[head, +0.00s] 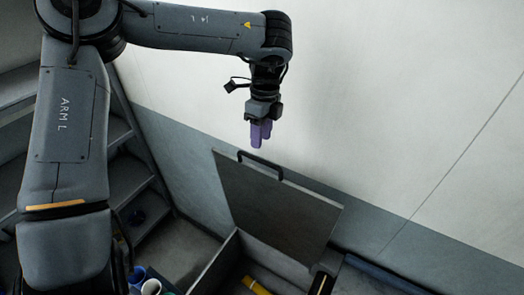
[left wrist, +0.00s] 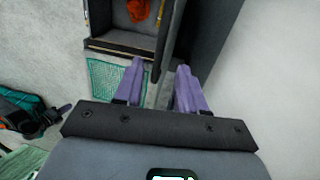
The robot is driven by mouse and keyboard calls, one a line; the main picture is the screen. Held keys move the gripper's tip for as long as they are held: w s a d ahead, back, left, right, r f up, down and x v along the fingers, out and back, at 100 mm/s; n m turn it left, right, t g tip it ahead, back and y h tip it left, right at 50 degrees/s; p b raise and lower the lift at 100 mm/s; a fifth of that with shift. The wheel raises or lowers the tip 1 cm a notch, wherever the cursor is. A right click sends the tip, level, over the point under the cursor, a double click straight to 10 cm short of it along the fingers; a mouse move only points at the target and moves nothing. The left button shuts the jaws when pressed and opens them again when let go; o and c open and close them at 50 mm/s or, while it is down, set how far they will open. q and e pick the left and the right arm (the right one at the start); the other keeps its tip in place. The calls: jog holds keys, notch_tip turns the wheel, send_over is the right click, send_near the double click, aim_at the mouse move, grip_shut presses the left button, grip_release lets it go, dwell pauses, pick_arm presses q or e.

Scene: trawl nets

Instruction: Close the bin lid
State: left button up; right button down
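The bin lid (head: 280,208) is a grey panel standing open, tilted up near the wall, with a dark bar handle (head: 260,165) on its upper edge. The open bin (head: 216,264) is below it, with a yellow item inside. My left gripper (head: 261,142) has purple fingers and hangs just above the handle, seemingly apart from it. In the left wrist view its fingers (left wrist: 159,68) are spread with nothing clearly held between them. There the open bin (left wrist: 118,46) shows at the top with an orange item inside, and the lid (left wrist: 183,35) appears nearly edge-on. My right gripper is not in view.
Grey shelves (head: 120,135) stand at the left. The wall (head: 400,90) is close behind the lid. Several tubes or cups (head: 150,286) are at the bottom left. A green net (left wrist: 113,82) and a dark and teal bundle (left wrist: 25,112) lie on the floor.

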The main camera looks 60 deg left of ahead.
aim_at(260, 159)
pick_arm(q)
jog(key=f, duration=0.3)
jog(key=f+p, duration=0.1)
jog(key=f, duration=0.1)
jog(key=shift+s+d, duration=0.2)
jog(key=shift+s, duration=0.05)
jog(key=shift+f, duration=0.75)
grip_shut()
